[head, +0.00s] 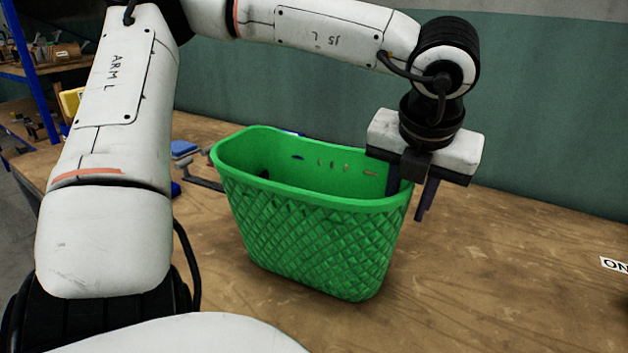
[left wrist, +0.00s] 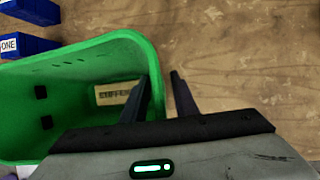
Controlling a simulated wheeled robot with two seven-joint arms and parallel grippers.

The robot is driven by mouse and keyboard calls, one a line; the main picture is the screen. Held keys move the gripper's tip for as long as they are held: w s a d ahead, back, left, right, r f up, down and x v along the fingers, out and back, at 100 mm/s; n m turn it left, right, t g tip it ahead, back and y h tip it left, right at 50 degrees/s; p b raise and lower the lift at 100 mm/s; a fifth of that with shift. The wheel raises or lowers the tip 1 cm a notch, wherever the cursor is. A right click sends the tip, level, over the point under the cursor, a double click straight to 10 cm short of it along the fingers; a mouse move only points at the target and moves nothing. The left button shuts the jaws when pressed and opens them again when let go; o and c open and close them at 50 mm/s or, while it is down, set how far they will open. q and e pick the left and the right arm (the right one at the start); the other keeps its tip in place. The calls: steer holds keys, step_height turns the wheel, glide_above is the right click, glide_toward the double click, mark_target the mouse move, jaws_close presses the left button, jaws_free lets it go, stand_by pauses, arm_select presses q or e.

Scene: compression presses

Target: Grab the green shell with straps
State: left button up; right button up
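The green shell (head: 310,225), a basket-like tub with a diamond-patterned wall, stands upright on the wooden table. Its far inner wall has several small slots; I cannot make out straps for certain. In the left wrist view the shell (left wrist: 85,58) fills the left side, with dark patches and a tan label reading roughly "STIFFEN" inside. My left gripper (head: 406,204) is at the shell's right end, pointing down. Its fingers are apart, one inside the shell and one outside, with the wall between them. The gap also shows in the left wrist view (left wrist: 160,76). My right gripper is not in view.
Blue items (head: 184,148) and a grey tool-like thing lie on the table (head: 500,270) behind and left of the shell. Blue bins (left wrist: 28,45) show in the left wrist view. A green-grey wall (head: 560,110) stands behind. The table right of the shell is mostly clear.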

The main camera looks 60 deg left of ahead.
arm_select(q)
steer(key=shift+f+b, duration=0.35)
steer(key=shift+b, duration=0.45)
stand_by(0.6)
steer(key=shift+c, duration=0.3)
jaws_close()
stand_by(1.2)
